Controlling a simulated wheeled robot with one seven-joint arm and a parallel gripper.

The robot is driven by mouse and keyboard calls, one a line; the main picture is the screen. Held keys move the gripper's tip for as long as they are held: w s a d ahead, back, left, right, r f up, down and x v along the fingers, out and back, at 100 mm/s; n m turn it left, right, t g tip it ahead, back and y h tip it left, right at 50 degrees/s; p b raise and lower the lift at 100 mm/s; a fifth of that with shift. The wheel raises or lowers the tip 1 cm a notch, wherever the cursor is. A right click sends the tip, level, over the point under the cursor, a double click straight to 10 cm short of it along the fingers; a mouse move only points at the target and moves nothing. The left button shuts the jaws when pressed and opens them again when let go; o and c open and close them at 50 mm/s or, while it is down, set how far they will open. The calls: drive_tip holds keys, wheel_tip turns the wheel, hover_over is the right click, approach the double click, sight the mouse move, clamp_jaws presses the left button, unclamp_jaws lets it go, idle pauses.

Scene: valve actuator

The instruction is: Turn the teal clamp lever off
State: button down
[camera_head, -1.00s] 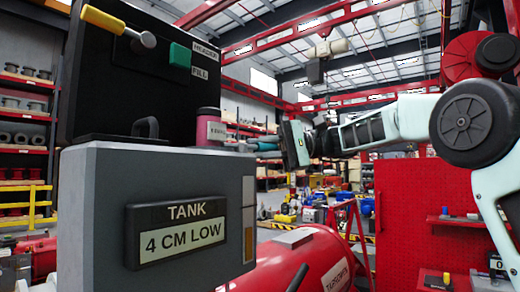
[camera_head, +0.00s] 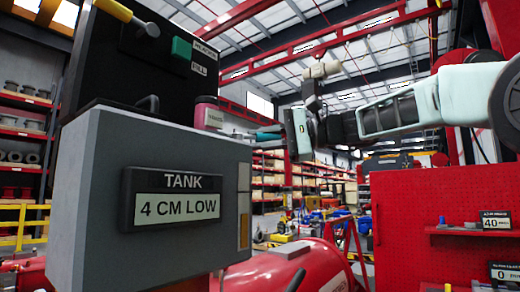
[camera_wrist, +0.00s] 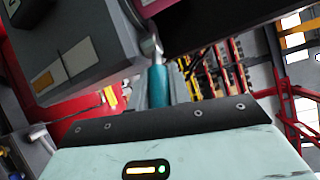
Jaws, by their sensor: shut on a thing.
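The teal clamp lever (camera_head: 268,133) sticks out to the right from the upper right side of the grey tank box (camera_head: 195,150). In the wrist view the teal handle (camera_wrist: 157,88) runs from a metal pivot (camera_wrist: 150,46) down behind the dark edge of my gripper. My gripper (camera_head: 280,133) is at the free end of the lever, shut on it.
A black panel with a yellow-handled lever (camera_head: 115,11) and a green block (camera_head: 182,48) stands above the box. A pink container (camera_head: 208,115) sits close to the lever. A red tank (camera_head: 285,270) lies below, and a red pegboard (camera_head: 435,225) stands at the right.

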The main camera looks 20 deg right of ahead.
drive_tip(key=c, duration=1.3)
unclamp_jaws()
drive_tip(key=b+v, duration=0.3)
drive_tip(key=v, duration=1.4)
drive_tip(key=shift+d, duration=0.2)
drive_tip(key=shift+s, duration=0.1)
